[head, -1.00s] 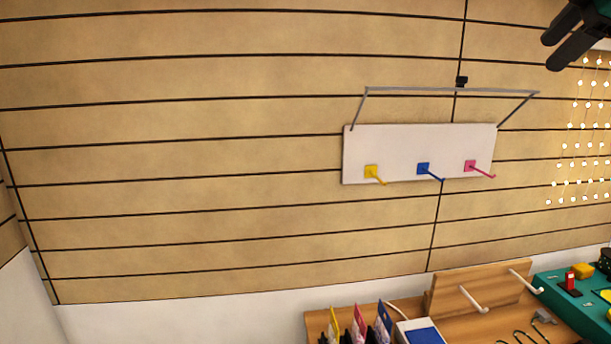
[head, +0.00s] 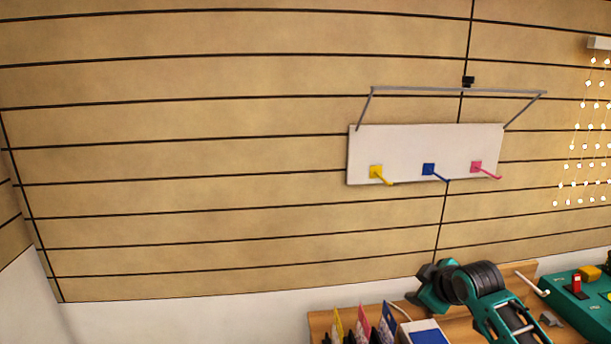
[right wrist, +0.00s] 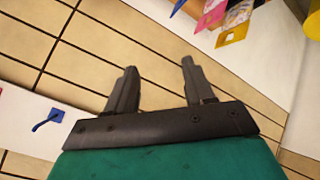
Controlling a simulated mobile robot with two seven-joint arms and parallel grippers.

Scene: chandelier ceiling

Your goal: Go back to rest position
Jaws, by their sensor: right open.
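My right arm (head: 475,287), teal and black, comes up from the bottom right in the head view, in front of the wooden hook rack. In the right wrist view my right gripper (right wrist: 157,75) has its two dark fingers apart, with nothing between them. My left gripper is not in view. A white wall panel (head: 400,145) carries a yellow hook (head: 377,172), a blue hook (head: 430,169) and a pink hook (head: 477,167), all bare. The blue hook also shows in the right wrist view (right wrist: 48,119).
Yellow, pink and blue packets (head: 362,325) stand at the bottom beside a white box with a blue top (head: 427,335). The wooden rack (head: 524,269) is partly hidden by my arm. A teal unit (head: 575,300) is at the right. The slatted wall (head: 180,150) is clear at left.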

